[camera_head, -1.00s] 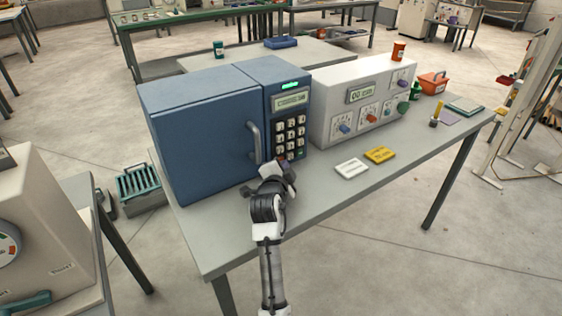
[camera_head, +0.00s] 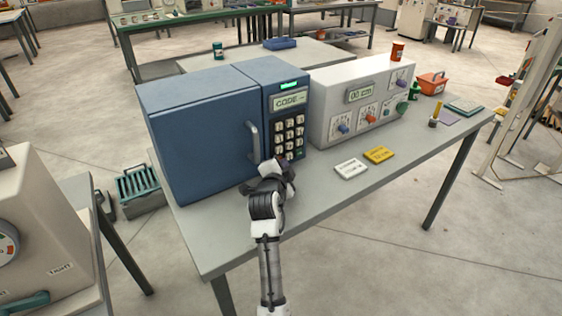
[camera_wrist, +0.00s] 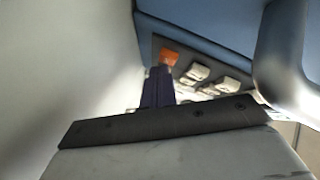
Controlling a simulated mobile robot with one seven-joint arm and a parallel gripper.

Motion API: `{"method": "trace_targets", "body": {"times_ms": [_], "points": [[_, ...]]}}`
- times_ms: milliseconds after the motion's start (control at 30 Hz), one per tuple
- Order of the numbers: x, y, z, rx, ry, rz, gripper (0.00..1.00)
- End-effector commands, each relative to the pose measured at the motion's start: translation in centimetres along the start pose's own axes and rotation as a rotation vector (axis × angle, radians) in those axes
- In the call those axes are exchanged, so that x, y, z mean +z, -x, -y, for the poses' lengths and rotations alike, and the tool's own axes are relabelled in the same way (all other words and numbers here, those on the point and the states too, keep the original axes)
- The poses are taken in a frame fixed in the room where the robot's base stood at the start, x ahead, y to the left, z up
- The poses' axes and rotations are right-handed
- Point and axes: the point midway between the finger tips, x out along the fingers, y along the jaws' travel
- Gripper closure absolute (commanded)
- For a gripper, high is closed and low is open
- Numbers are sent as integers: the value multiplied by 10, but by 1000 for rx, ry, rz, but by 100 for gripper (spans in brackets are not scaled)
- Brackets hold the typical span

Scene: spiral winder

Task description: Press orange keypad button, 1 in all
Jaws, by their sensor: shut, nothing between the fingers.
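The blue cabinet unit (camera_head: 200,130) stands on the table with a keypad (camera_head: 289,135) of pale keys on its right front, under a display (camera_head: 290,100) that reads "CODE" and a dash. In the wrist view, the orange button (camera_wrist: 169,57) is at the corner of the keypad, beside several pale keys (camera_wrist: 198,72). My gripper (camera_wrist: 160,72) is shut and empty, with its tips right at the orange button's lower edge; I cannot tell whether they touch. In the head view, my gripper (camera_head: 282,163) is at the keypad's lower left and hides the orange button.
A silver door handle (camera_head: 254,141) is close to the left of my gripper, large in the wrist view (camera_wrist: 285,60). The white instrument (camera_head: 362,100) stands right of the cabinet. White (camera_head: 351,168) and yellow (camera_head: 379,155) plates lie in front.

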Motion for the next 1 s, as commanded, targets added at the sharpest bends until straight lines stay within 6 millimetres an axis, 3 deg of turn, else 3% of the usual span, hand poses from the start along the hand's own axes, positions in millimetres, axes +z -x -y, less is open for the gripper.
{"method": "trace_targets", "body": {"times_ms": [33, 1000], "points": [[10, 2, 8, -15, 6, 17, 100], [4, 16, -2, -12, 6, 15, 100]]}}
